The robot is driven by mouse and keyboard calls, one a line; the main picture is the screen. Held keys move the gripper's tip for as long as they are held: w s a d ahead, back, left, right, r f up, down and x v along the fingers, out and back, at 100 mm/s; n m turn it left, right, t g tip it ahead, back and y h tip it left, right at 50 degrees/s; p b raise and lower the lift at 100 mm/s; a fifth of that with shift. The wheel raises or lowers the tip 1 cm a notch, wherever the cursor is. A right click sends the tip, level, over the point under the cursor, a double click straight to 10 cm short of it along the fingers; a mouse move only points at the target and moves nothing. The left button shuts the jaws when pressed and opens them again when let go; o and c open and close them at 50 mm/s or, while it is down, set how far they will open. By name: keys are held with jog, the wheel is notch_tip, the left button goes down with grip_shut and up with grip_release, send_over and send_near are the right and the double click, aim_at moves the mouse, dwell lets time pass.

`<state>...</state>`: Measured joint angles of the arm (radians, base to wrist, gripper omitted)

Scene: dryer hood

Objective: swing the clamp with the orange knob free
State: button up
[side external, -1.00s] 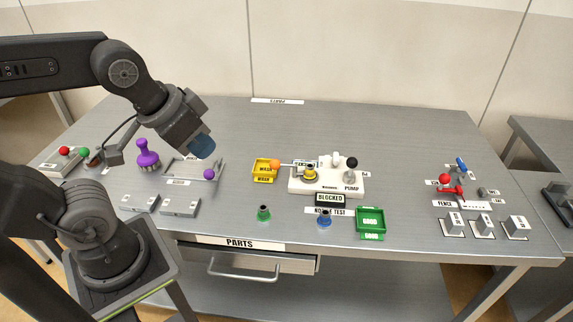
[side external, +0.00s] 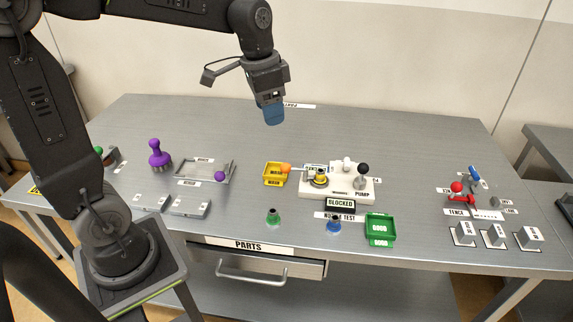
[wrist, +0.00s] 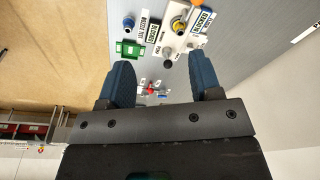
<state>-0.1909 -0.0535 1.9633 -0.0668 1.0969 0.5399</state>
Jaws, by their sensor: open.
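The clamp's orange knob (side external: 285,168) stands beside the yellow bin, at the left of the white pump fixture (side external: 355,195). Its bar points toward a part with a yellow ring (side external: 320,177) seated on the fixture; where the bar ends is too small to tell. In the wrist view, orange (wrist: 197,3) shows at the top edge and the yellow-ringed part (wrist: 178,25) just below. My gripper (side external: 272,116) is open and empty, high above the table behind the yellow bin. Its two blue fingers stand wide apart in the wrist view (wrist: 160,85).
A black ball-topped lever (side external: 362,170) stands on the fixture's right. The yellow bin (side external: 267,180) is left, the green bin (side external: 380,240) front right. A green part (side external: 273,217) and a blue part (side external: 334,225) stand in front.

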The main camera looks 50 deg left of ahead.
aim_at(286, 164)
jog(key=w+a+f+m+g+h, duration=0.1)
jog(key=w+a+f+m+g, duration=0.2)
jog(key=w+a+f, duration=0.6)
jog(key=d+f, duration=0.1)
jog(key=f, duration=0.3)
jog(key=d+f, duration=0.1)
jog(key=f, duration=0.4)
jog(key=d+f, duration=0.1)
jog(key=f, duration=0.4)
jog(key=shift+s, duration=0.2)
jog(key=shift+c, duration=0.3)
jog(key=shift+r, duration=0.1)
grip_shut()
